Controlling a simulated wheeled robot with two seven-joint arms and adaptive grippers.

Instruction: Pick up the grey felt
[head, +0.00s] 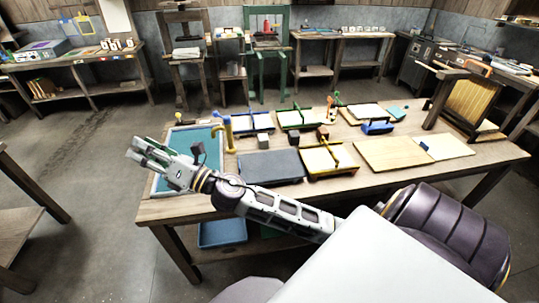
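The grey felt, a dark grey flat rectangle (270,166), lies on the wooden table in the head view, left of the middle. My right gripper (138,151) is over the table's left end, above the left edge of a teal tray. It is to the left of the grey felt and apart from it. Its two fingers look spread, with nothing clear held between them. My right forearm passes in front of the felt's near edge. My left gripper is not in view.
The teal tray (190,140) lies at the table's left end, with a yellow post (229,135) beside it. A yellow frame (325,160) sits right of the felt. Pale boards (388,153) lie further right. A blue bin (222,232) is below the table.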

